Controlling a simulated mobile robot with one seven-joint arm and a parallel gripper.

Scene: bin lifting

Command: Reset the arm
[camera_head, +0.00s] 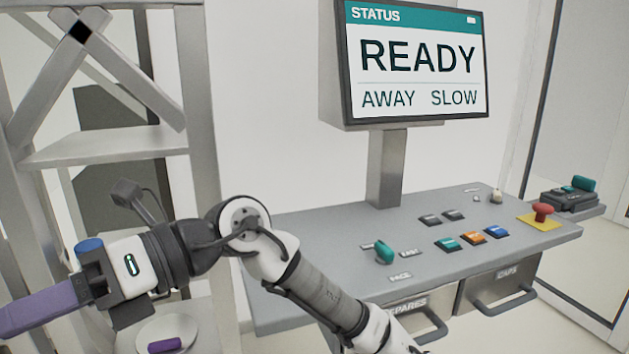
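My arm (320,295) rises from the bottom edge, bends at a white and dark joint (245,225), and reaches left. My gripper (92,285) is at the lower left, with a white housing bearing a small green light behind it. A long purple piece (38,308) extends from the gripper past the left edge of the picture. I cannot tell whether it is a finger or a held thing. The fingertips are not clearly visible, so the opening is unclear. The gripper is left of the control desk and apart from it.
A grey control desk (330,225) stands right of my arm, with buttons, a teal knob (384,252) and a red stop button (542,211). Its screen (417,60) reads READY, AWAY, SLOW. A metal rack (110,145) stands close behind my gripper. A small purple block (164,345) lies on a pale round surface below.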

